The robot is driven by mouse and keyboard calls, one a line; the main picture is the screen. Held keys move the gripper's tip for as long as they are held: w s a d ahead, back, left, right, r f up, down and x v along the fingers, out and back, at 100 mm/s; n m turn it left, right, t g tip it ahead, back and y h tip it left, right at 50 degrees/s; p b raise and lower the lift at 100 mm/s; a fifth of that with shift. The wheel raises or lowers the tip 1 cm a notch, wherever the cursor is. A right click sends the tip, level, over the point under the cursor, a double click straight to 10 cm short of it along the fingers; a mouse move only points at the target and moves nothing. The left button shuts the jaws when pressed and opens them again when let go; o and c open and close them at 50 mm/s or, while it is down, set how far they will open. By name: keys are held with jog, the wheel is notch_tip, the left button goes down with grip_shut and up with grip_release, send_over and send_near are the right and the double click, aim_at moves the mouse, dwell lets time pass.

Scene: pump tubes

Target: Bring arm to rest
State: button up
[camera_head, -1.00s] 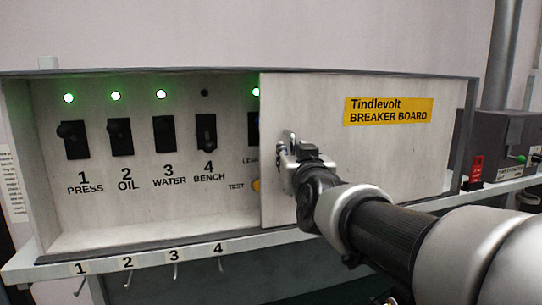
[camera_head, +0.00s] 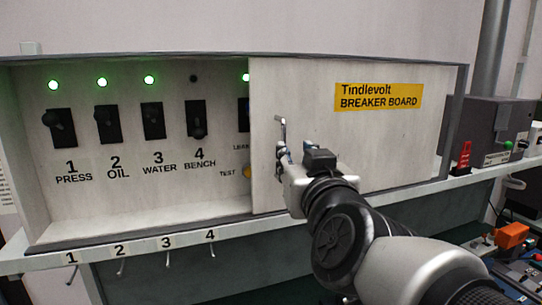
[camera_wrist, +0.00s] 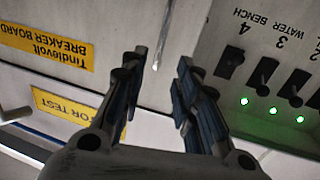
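My gripper (camera_head: 284,152) is in front of the sliding door (camera_head: 370,140) of the breaker board, just below the door's handle (camera_head: 282,128). In the wrist view my gripper (camera_wrist: 165,75) shows two separated fingers with nothing held between them. The metal handle (camera_wrist: 162,35) lies beyond the gap between the fingertips and looks apart from them. The door covers the right part of the board and hides part of the fifth switch (camera_head: 243,115).
Several breaker switches (camera_head: 154,120) show in the open left part; the one above BENCH (camera_head: 196,119) has an unlit lamp. A shelf edge (camera_head: 140,248) with hooks runs below. A grey box (camera_head: 497,130) and a red lockout piece (camera_head: 464,157) stand right.

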jog(key=s+d+f+g+b, duration=0.2)
jog(key=s+f+g+b, duration=0.2)
jog(key=s+f, duration=0.4)
jog(key=s+d+f+g+h+b, duration=0.1)
jog(key=s+f+g+b, duration=0.4)
jog(key=f, duration=1.6)
jog(key=s+d+f+m+g+b, duration=0.1)
jog(key=s+d+f+g+b, duration=0.2)
jog(key=s+f+b, duration=0.3)
jog(key=s+f+g, duration=0.1)
jog(key=s+f, duration=0.4)
jog(key=f, duration=0.3)
jog(key=shift+s+d+f+h, duration=0.15)
jog(key=shift+s+d+h, duration=0.15)
jog(key=shift+c, duration=0.5)
